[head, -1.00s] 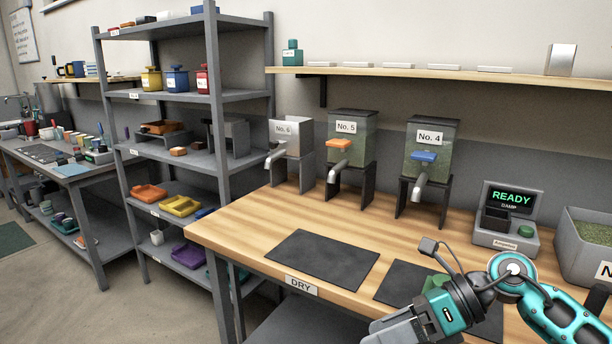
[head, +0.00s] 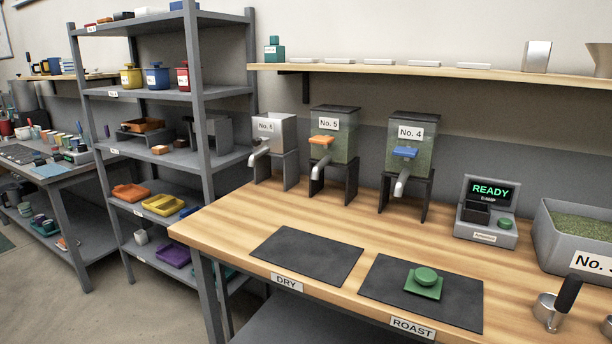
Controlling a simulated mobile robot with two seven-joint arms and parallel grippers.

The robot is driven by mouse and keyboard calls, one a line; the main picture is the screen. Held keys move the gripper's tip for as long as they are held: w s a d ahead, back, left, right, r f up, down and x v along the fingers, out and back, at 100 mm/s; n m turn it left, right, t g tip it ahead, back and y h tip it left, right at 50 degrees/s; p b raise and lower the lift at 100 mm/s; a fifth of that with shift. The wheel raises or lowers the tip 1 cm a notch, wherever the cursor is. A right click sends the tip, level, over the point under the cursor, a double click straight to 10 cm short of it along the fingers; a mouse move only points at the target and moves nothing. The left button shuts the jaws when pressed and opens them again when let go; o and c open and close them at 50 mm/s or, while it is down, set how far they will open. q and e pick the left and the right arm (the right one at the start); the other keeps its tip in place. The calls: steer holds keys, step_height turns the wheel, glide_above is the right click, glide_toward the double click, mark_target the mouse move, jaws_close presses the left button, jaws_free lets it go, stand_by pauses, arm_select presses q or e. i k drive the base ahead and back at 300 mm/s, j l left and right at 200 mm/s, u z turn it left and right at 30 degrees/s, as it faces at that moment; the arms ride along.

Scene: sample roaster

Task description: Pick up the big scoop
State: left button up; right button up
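A metal scoop (head: 549,315) with a thick black handle stands at the bottom right, at the front of the wooden counter (head: 330,215). Its handle leans up to the right. Part of a second metal item (head: 608,326) is cut off by the right edge, so I cannot tell whether it is another scoop or which is the big one. Neither of my grippers is in view.
A grey bin (head: 572,250) of green beans is behind the scoop, beside the READY device (head: 487,212). A green lidded item (head: 424,282) sits on the ROAST mat (head: 385,285). The DRY mat (head: 308,252) is empty. Dispensers (head: 408,155) line the back.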

mark_target(559, 296)
steer(key=z, duration=1.5)
